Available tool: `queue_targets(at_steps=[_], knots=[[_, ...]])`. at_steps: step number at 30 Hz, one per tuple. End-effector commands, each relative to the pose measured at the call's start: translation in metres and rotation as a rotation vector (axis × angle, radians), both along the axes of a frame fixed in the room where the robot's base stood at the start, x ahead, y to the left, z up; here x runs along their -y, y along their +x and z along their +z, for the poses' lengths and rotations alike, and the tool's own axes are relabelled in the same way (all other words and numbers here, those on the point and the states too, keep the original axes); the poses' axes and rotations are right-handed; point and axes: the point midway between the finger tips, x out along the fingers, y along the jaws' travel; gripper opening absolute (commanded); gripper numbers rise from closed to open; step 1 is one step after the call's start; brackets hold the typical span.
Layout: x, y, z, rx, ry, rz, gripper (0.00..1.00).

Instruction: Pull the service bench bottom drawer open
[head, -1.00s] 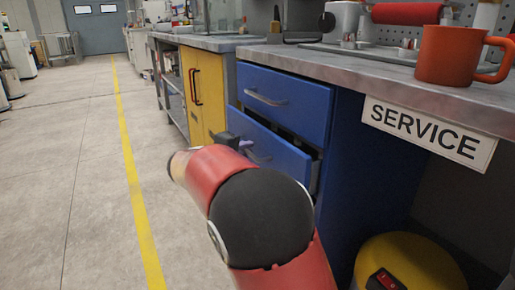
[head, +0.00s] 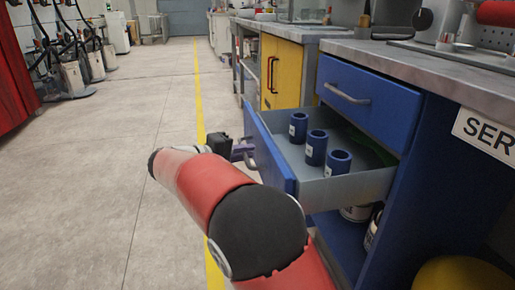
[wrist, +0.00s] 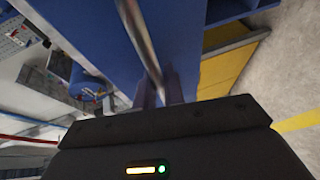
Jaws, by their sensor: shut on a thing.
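The service bench's bottom drawer (head: 270,152) is the lower of two blue drawers. It stands well out from the cabinet in the head view, with its inside showing. My gripper (head: 243,151) is at the drawer front, shut on its metal bar handle (head: 250,161). In the wrist view the handle (wrist: 139,40) runs down between the fingers of my gripper (wrist: 159,91). Part of the drawer front is hidden behind my arm in the head view.
Three blue cylinders (head: 316,148) stand in the open drawer. The upper drawer (head: 368,100) is shut. Cans (head: 357,213) stand below the open drawer. A yellow cabinet (head: 282,72) is beyond it. The floor (head: 90,150) to the left is clear.

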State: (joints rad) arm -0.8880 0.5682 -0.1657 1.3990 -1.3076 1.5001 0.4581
Motion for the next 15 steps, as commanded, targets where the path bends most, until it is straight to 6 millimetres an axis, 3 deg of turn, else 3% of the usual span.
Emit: queue_targets(at_steps=[14, 15], knots=[[-0.0052, -0.0016, -0.0013, -0.002, 0.000, -0.001, 0.00], [-0.0052, -0.0016, -0.0013, -0.002, 0.000, -0.001, 0.15]])
